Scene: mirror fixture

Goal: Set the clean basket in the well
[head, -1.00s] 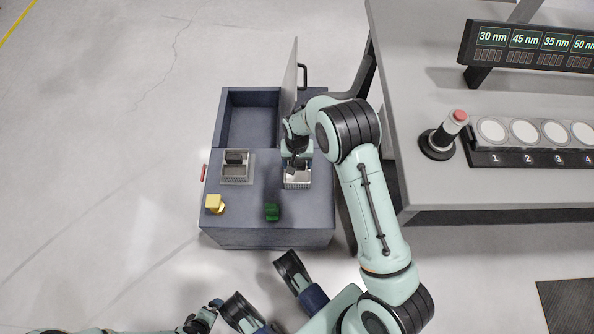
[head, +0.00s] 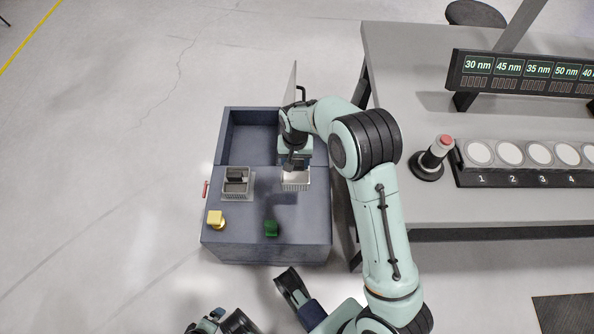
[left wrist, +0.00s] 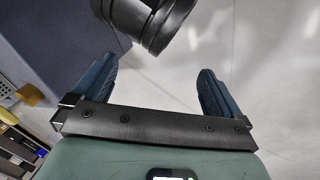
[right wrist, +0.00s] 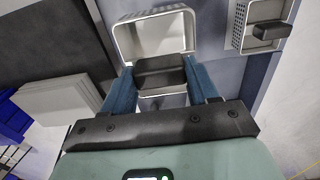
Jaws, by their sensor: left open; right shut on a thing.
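My right gripper (head: 295,163) is shut on the dark handle (right wrist: 160,72) of a pale metal basket (head: 296,183). In the right wrist view this basket (right wrist: 155,20) has bright, plain inner walls, and nothing shows inside it. The basket hangs near the right side of the blue-grey cabinet top, just in front of the well; its height is unclear. The well (head: 235,135) is the open recess at the cabinet's back; my right arm covers its right part. A second basket (head: 238,190) with a dark handle stands at the left. My left gripper (left wrist: 160,78) is open and empty.
A raised lid panel (head: 290,85) stands at the well's right. A bench (head: 440,70) with a red button (head: 446,140) and numbered discs stands right.

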